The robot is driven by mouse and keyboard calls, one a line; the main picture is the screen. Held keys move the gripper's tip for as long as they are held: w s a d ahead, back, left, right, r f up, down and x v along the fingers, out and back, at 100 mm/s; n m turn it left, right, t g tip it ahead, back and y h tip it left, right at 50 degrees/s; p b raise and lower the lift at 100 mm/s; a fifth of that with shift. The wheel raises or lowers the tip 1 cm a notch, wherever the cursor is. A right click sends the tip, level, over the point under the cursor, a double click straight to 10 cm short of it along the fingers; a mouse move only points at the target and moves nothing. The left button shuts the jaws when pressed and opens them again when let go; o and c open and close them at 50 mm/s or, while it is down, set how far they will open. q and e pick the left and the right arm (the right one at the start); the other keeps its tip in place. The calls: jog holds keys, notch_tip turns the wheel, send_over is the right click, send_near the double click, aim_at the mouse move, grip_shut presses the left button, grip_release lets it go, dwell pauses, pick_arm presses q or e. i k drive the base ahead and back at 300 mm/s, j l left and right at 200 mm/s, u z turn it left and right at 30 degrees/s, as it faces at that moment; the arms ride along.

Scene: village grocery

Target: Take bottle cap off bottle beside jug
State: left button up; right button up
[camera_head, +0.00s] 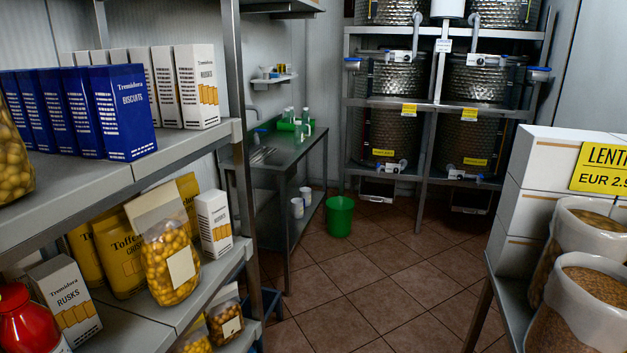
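Neither of my grippers is in view. Some small bottles (305,118) stand on the far metal counter (300,150), by a green tray. They are too small for me to make out a cap clearly. I cannot make out a jug beside them. A shiny red container (24,322) is partly cut off at the lower left, and I cannot tell what it is.
A shelf unit (180,145) with boxes and bags fills the left. Sacks (580,315) and white boxes (520,220) stand on the right. A green bucket (340,216) is on the floor. Steel tanks (390,130) stand at the back. The tiled aisle (370,275) is clear.

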aim_at(297, 131)
jog(key=i+l+z, duration=0.1)
jog(key=i+z, duration=0.15)
jog(key=i, duration=0.75)
jog(key=i+j+z, duration=0.15)
jog(key=i+z, duration=0.15)
jog(key=i, duration=0.65)
jog(key=i+u, duration=0.15)
jog(key=i, duration=0.3)
jog(key=i+l+u, duration=0.1)
jog(key=i, duration=0.4)
jog(key=i+l+u, duration=0.15)
jog(key=i, duration=0.3)
jog(key=i+l+u, duration=0.1)
jog(key=i, duration=0.35)
jog(key=l, duration=0.1)
